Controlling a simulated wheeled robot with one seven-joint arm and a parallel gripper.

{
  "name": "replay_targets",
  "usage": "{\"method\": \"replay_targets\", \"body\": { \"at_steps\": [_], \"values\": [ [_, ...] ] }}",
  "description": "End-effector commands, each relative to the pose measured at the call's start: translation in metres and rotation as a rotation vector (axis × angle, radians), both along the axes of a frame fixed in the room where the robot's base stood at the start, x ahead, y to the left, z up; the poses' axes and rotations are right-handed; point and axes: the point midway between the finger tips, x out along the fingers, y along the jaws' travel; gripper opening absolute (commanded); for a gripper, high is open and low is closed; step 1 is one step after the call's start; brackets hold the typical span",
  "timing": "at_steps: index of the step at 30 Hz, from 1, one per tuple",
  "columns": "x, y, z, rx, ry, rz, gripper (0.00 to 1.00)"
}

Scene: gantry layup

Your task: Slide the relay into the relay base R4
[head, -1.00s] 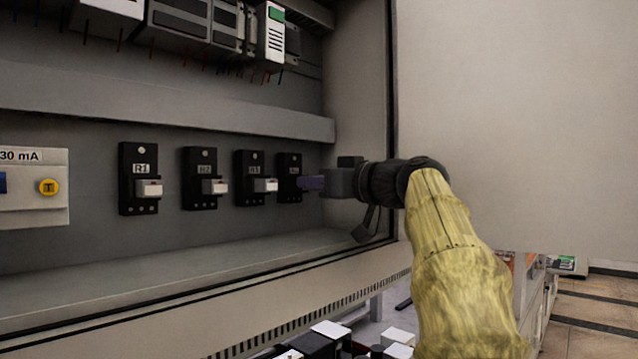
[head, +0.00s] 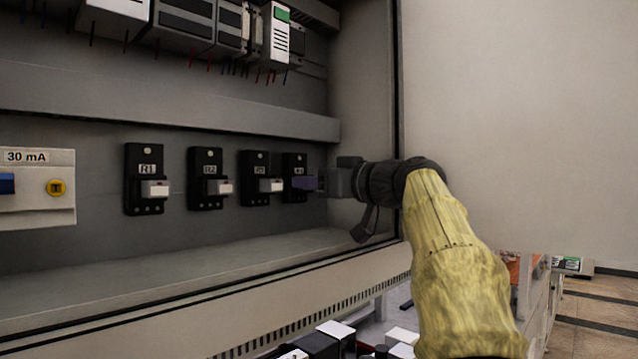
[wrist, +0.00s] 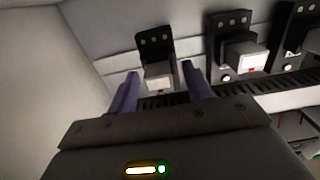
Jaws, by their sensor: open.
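The relay base R4 (head: 293,163) is the rightmost black base on the cabinet's back panel. It also shows at the upper left of the wrist view (wrist: 154,42). The relay (wrist: 158,72), a small pale block with a red mark, sits at the base's near part in the wrist view. Whether it is fully seated I cannot tell. My gripper (wrist: 160,68) is open, its two purple fingers on either side of the relay with gaps visible. In the head view my gripper (head: 306,183) is at R4, and its fingers hide the relay.
Bases R1 (head: 144,200), R2 (head: 205,190) and R3 (head: 255,188) stand left of R4, each with a pale relay. The cabinet side wall (head: 362,110) is close on the right. A ledge (head: 190,262) runs below, and a grey duct (head: 180,115) above.

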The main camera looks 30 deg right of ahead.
Motion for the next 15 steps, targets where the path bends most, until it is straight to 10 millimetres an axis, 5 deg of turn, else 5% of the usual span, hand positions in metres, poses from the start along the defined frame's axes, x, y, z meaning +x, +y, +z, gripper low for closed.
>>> {"method": "replay_targets", "body": {
  "at_steps": [8, 15],
  "values": [
    [-0.016, -0.007, -0.003, -0.001, -0.001, -0.003, 0.50],
    [-0.058, -0.021, -0.005, -0.002, -0.002, -0.005, 0.50]
  ]
}}
